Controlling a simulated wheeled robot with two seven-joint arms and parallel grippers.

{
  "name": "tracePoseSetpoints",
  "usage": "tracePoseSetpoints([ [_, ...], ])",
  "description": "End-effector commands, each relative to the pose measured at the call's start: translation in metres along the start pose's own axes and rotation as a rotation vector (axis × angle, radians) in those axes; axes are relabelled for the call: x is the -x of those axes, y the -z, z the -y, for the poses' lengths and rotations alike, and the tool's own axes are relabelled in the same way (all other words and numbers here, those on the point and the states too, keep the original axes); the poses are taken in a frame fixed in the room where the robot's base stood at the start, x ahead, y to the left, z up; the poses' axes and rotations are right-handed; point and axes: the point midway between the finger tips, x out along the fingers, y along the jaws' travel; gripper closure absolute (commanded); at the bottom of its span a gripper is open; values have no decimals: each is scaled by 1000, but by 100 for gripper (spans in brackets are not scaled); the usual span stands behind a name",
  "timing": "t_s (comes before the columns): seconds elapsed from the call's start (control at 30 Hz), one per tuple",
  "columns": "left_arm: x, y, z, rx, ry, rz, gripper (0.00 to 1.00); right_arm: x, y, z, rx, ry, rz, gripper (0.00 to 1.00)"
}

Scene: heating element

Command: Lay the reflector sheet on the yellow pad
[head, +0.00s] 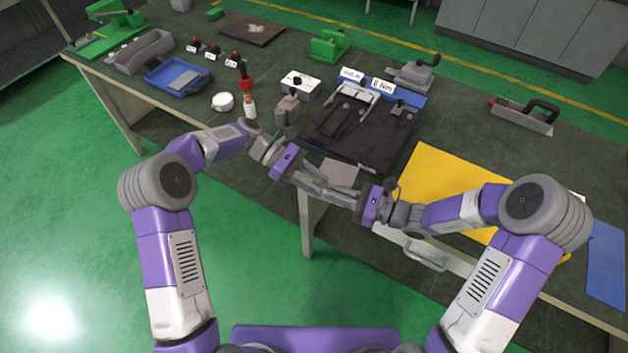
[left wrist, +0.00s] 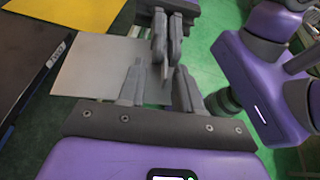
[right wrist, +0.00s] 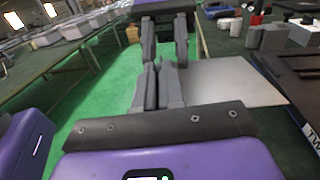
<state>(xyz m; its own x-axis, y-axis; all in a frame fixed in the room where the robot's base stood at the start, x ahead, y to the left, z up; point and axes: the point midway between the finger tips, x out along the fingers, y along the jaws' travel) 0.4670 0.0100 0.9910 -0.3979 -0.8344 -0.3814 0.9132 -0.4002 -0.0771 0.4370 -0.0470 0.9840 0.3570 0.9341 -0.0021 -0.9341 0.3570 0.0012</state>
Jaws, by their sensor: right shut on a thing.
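The reflector sheet (head: 340,172) is a thin pale grey square, held in the air off the front edge of the bench. It also shows in the left wrist view (left wrist: 95,68) and the right wrist view (right wrist: 228,82). My right gripper (head: 340,197) is shut on the sheet's near edge; its fingers are close together in the right wrist view (right wrist: 158,70). My left gripper (head: 313,184) faces it with fingers apart, one on each side of the sheet's edge in the left wrist view (left wrist: 157,76). The yellow pad (head: 435,178) lies flat on the bench at the right, bare where visible, partly hidden by my right arm.
A dark fixture (head: 365,130) with a blue back strip stands on the bench left of the pad. A blue sheet (head: 606,262) lies at the far right, a grey tray with a black handle (head: 522,115) behind the pad.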

Motion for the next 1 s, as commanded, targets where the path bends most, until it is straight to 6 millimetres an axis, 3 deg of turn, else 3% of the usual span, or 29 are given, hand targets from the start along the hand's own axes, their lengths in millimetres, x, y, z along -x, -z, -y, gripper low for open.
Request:
tracePoseSetpoints([
  [0.1,0,0,0,1,1,0,69,-1,-1,0,1,-1,3,100],
  [0.3,0,1,0,1,1,-1,100,-1,-1,0,2,-2,4,100],
  [0.5,0,1,-1,1,-3,-2,100,-1,-2,-2,2,-6,5,100],
  [0.53,0,1,-1,1,-3,-2,100,-1,-2,-2,2,-6,5,87],
  [0.7,0,1,0,1,-2,-1,100,-1,-1,-1,2,-5,4,62],
  [1.0,0,0,0,0,0,0,100,1,-1,0,1,-1,2,62],
])
